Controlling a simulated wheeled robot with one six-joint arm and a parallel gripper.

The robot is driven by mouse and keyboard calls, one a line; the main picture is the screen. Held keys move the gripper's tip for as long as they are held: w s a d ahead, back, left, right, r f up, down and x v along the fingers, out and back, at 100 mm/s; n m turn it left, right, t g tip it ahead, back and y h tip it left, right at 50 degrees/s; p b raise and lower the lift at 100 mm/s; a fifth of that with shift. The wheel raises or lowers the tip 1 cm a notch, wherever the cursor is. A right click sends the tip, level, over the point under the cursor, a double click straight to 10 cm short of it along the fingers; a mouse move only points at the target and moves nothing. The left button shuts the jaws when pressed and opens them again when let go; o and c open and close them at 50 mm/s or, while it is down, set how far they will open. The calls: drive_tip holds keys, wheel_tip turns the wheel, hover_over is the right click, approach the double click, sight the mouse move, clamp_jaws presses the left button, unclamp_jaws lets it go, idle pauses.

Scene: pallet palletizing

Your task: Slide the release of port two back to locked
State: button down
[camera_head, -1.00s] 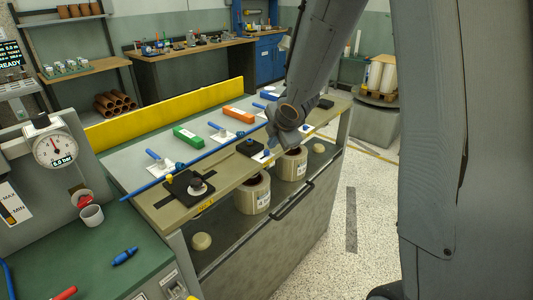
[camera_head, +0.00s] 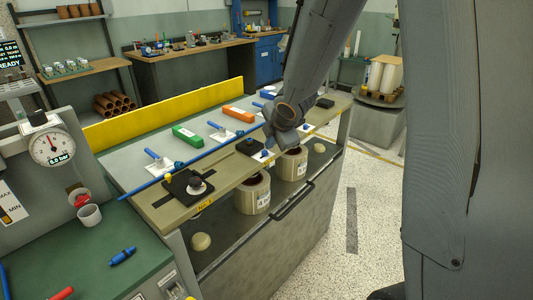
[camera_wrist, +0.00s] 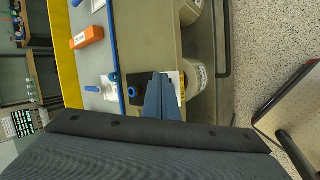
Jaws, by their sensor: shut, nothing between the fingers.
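The bench top holds a row of black port plates along its front edge. The middle plate (camera_head: 250,147) is probably port two; its number is not readable. A black plate with a blue knob (camera_wrist: 132,92) shows left of my gripper in the wrist view. In the head view, my wrist hides part of the row. Whether the fingertips touch anything, and the release's position, I cannot tell.
A long blue rod (camera_head: 190,164) runs along the bench top. Green (camera_head: 187,135) and orange (camera_head: 238,114) blocks lie behind it, before a yellow barrier (camera_head: 170,109). Pale cylinders (camera_head: 253,196) stand under the front edge, near a dark handle (camera_head: 292,201). The floor to the right is clear.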

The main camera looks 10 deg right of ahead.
drive_tip(key=shift+s+a+b, duration=0.35)
drive_tip(key=shift+a+b, duration=0.1)
drive_tip(key=shift+a, duration=0.05)
drive_tip(key=shift+w+d, duration=0.1)
drive_tip(key=shift+d, duration=0.1)
idle(0.6)
drive_tip(key=shift+p, duration=0.3)
wheel_tip(320, 180, up, 6)
drive_tip(key=p, duration=0.6)
drive_tip(key=shift+s+d, duration=0.35)
drive_tip(key=shift+s, duration=0.1)
drive_tip(key=s+f+m+g+b, duration=0.2)
drive_tip(key=s+f+m+g, duration=0.1)
drive_tip(key=s+m, duration=0.7)
drive_tip(key=s+d+f+m+g+b, duration=0.1)
drive_tip(key=s+f+m+g+b, duration=0.1)
drive_tip(key=s+m, duration=0.9)
drive_tip(key=s+f+g, duration=0.1)
drive_tip(key=s+f, duration=0.1)
drive_tip(key=s, duration=0.2)
drive_tip(key=shift+d+f+h, duration=0.2)
drive_tip(key=shift+d+h, duration=0.05)
drive_tip(key=shift+h, duration=0.15)
